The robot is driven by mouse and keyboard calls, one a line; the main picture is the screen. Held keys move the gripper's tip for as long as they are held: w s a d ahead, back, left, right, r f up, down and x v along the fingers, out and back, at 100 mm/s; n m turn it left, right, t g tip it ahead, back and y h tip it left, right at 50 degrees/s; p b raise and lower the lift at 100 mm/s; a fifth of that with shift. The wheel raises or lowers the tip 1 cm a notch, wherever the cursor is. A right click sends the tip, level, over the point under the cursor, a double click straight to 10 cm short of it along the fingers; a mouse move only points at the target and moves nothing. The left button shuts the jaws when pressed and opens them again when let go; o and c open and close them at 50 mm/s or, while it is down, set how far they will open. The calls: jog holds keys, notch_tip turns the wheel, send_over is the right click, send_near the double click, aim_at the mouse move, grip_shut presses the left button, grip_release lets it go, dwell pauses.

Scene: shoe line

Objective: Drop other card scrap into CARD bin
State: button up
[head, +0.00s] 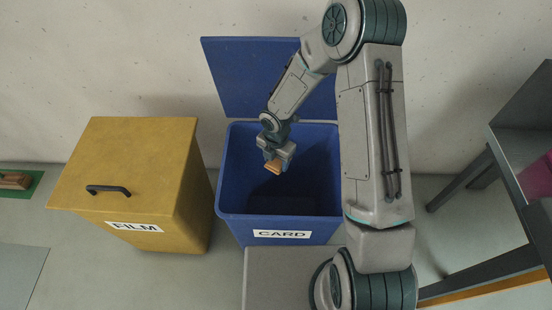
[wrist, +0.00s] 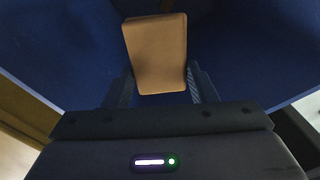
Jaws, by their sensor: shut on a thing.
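The blue CARD bin (head: 229,197) stands in the middle of the head view with its lid (head: 255,80) swung up against the wall. My gripper (head: 275,163) is over the bin's open mouth, pointing down. It is shut on a tan piece of card scrap (head: 275,167). In the wrist view the card scrap (wrist: 156,52) sits between the two fingers (wrist: 160,88), slightly tilted, with the blue inside of the bin around it. The bottom of the bin is dark, and I cannot tell what lies there.
A yellow FILM bin (head: 150,170) with a closed lid and black handle stands to the left. A dark metal table (head: 520,160) with a pink item (head: 541,175) is at the right. A green mat (head: 36,185) with a brown object lies at the far left.

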aim_at(276, 162)
jog(key=shift+f, duration=0.5)
jog(key=o, duration=1)
jog(key=shift+o, duration=0.2)
jog(key=shift+r, duration=0.1)
notch_tip(276, 162, up, 14)
jog(key=p, duration=0.2)
